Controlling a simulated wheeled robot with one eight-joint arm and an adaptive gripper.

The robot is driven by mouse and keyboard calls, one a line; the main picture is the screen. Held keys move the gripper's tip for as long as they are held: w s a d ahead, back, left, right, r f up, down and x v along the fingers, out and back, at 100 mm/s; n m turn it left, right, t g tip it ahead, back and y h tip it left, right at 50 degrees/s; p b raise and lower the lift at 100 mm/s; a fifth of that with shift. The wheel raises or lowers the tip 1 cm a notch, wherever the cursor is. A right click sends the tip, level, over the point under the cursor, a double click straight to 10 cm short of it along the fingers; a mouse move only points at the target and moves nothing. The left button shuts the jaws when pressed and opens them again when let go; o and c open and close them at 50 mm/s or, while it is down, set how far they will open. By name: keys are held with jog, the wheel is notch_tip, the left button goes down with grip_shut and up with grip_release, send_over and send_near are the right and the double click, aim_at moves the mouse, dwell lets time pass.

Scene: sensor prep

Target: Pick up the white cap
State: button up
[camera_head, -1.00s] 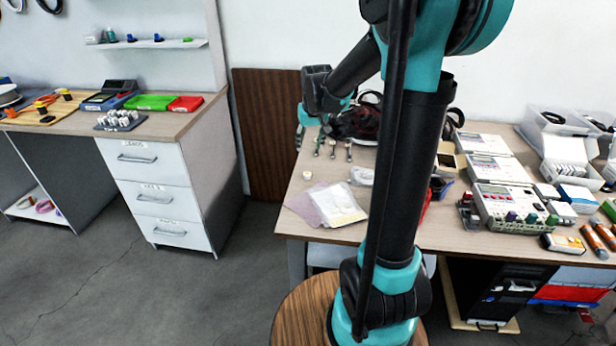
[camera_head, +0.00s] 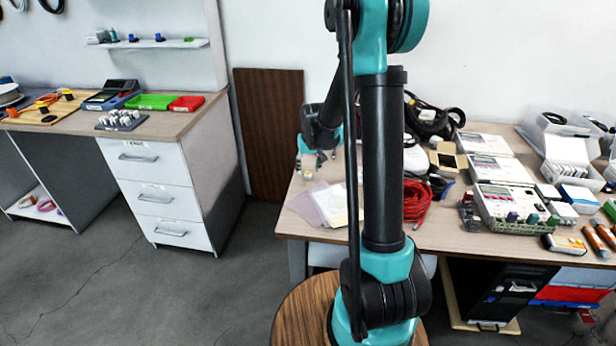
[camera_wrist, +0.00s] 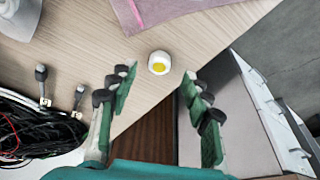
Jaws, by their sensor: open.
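The white cap (camera_wrist: 159,62) is a small round white piece with a yellow centre. It lies on the light wood table (camera_wrist: 225,30) near an edge, just beyond and between my fingertips in the wrist view. My gripper (camera_wrist: 158,82) is open, with green fingers and dark joints on either side of the cap's line, and nothing is held. In the head view my gripper (camera_head: 313,163) hangs low over the left end of the table, and the cap is hard to make out beside it.
A pinkish bag (camera_wrist: 150,10) lies close past the cap. Cable plugs (camera_wrist: 42,85) and a bundle of black cables (camera_wrist: 30,135) lie to the left in the wrist view. In the head view, red cable (camera_head: 418,200) and boxed instruments (camera_head: 502,203) fill the table's right side.

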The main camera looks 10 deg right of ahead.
aim_at(308, 174)
jog(key=shift+x, duration=1.6)
jog(key=shift+d, duration=0.1)
jog(key=shift+c, duration=0.2)
jog(key=c, duration=0.8)
